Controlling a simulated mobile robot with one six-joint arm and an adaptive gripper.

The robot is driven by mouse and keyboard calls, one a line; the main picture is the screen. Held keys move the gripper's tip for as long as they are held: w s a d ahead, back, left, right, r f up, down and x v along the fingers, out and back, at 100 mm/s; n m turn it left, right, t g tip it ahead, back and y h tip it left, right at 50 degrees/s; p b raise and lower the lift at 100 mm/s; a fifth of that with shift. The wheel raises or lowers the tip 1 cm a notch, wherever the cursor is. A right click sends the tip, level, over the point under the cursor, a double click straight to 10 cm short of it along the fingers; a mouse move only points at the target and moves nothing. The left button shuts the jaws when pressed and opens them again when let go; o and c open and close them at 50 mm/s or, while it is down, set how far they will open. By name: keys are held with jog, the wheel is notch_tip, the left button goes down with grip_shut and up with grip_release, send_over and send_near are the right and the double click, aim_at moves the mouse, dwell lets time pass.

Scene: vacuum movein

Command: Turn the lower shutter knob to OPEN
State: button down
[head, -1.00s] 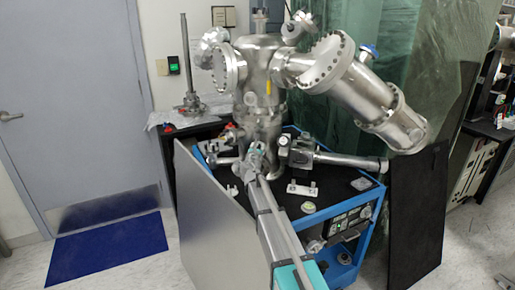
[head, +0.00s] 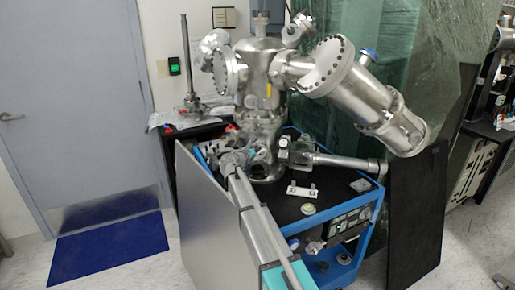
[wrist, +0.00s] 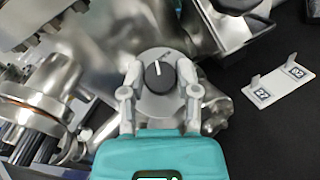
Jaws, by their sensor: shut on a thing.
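The shutter knob (wrist: 160,76) is a dark round knob with a white pointer line, on a round grey plate (wrist: 160,104) in the wrist view. Its pointer points nearly straight up in that view, tilted slightly left. My gripper (wrist: 161,77) has its two grey fingers on either side of the knob and is shut on it. In the head view my gripper (head: 236,161) is at the lower left of the steel chamber, and the knob is hidden behind it. The lettering on the plate is too small to read.
The steel chamber (head: 262,75) with its flanges rises above. A white bracket (wrist: 277,83) with two labelled tabs lies on the black cart top, right of the knob. A grey panel (head: 205,215) stands close on the left. The black top (head: 335,190) has bare room at right.

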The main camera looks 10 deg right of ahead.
jog(key=m+g, duration=0.1)
jog(key=m+g+h+p, duration=0.1)
jog(key=m+g, duration=0.1)
jog(key=shift+w+a+r+m, duration=0.1)
jog(key=shift+w+r+m, duration=0.1)
jog(key=shift+m, duration=0.1)
jog(key=shift+f+m+g+h+p, duration=0.1)
jog(key=shift+m+g+h+p, duration=0.3)
jog(key=shift+m+g+p, duration=0.15)
jog(key=shift+s, duration=0.1)
jog(key=shift+c, duration=1.7)
grip_release()
jog(key=shift+s+f+n+t+b, duration=0.15)
jog(key=shift+n+t+b, duration=0.1)
jog(key=shift+b, duration=0.15)
